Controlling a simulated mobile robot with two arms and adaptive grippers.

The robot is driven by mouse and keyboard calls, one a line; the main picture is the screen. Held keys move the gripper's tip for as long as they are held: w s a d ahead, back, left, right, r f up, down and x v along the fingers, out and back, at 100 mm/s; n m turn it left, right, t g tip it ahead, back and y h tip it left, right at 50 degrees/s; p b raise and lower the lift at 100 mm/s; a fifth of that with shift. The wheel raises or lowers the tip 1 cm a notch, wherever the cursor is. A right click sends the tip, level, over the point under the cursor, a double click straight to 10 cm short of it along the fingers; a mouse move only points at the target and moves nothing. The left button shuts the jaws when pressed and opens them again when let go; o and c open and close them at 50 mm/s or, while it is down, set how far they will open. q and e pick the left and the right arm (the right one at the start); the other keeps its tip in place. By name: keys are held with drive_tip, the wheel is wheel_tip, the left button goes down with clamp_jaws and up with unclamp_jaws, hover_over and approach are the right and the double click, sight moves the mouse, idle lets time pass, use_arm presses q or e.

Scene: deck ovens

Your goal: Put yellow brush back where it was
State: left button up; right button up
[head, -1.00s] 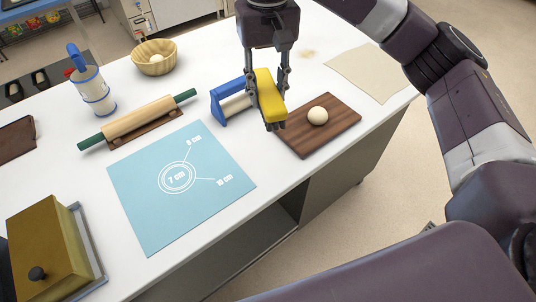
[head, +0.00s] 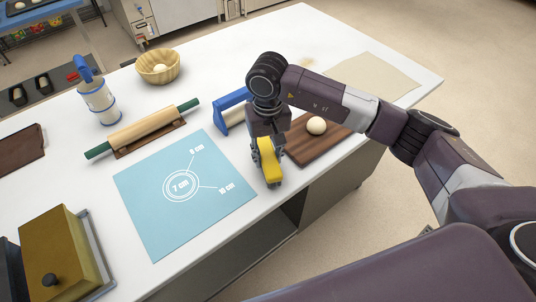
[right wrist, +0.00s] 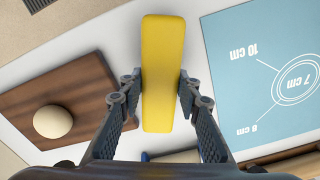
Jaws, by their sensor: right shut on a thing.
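The yellow brush (head: 269,160) is in my right gripper (head: 267,178), whose fingers are shut on its two sides. In the head view it is over the white table between the blue mat and the wooden board, near the table's front edge. In the right wrist view the yellow brush (right wrist: 163,75) stands lengthwise between the fingers of my right gripper (right wrist: 160,88), with white table behind it. I cannot tell whether its underside touches the table. My left gripper is in neither view.
A blue-ended holder (head: 231,108) stands just behind the gripper. The wooden board (head: 318,145) with a dough ball (head: 317,126) is to the right, the blue mat (head: 170,215) to the left. A rolling pin (head: 143,130) lies behind the mat.

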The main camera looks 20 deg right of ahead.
drive_tip(key=shift+f, duration=0.5)
drive_tip(key=shift+f+b, duration=0.2)
drive_tip(key=shift+b, duration=0.15)
drive_tip(key=o, duration=1.1)
drive_tip(key=shift+r, duration=0.1)
drive_tip(key=shift+r, duration=0.1)
